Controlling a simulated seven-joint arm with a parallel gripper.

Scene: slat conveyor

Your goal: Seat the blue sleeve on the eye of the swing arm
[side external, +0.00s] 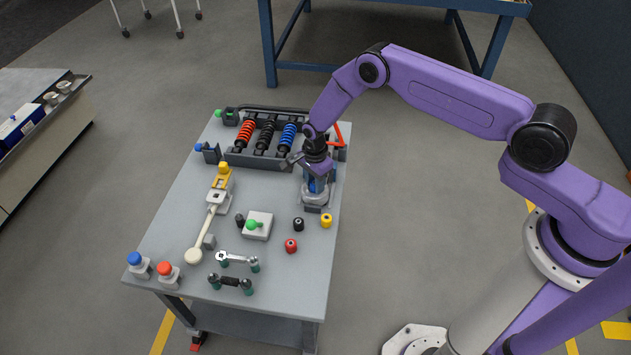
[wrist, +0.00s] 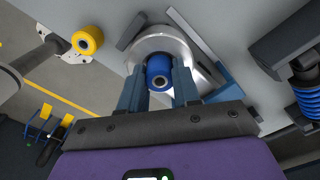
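The blue sleeve (wrist: 158,72) is between the two fingertips of my gripper (wrist: 159,80) in the wrist view, with both fingers against its sides. It is over a round silvery metal part (wrist: 160,42); I cannot tell if this is the eye of the swing arm, or whether the sleeve touches or enters it. In the side view my gripper (side external: 318,184) is low over the table's right side, above the same metal part (side external: 316,200). The arm hides most of the sleeve there.
A yellow sleeve (side external: 326,220), black sleeve (side external: 298,224) and red sleeve (side external: 291,245) stand nearby. A rack (side external: 238,158) with coil springs is behind. A pale lever (side external: 204,232) lies at left, beside a green-knobbed block (side external: 264,218). The front right of the table (side external: 300,285) is clear.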

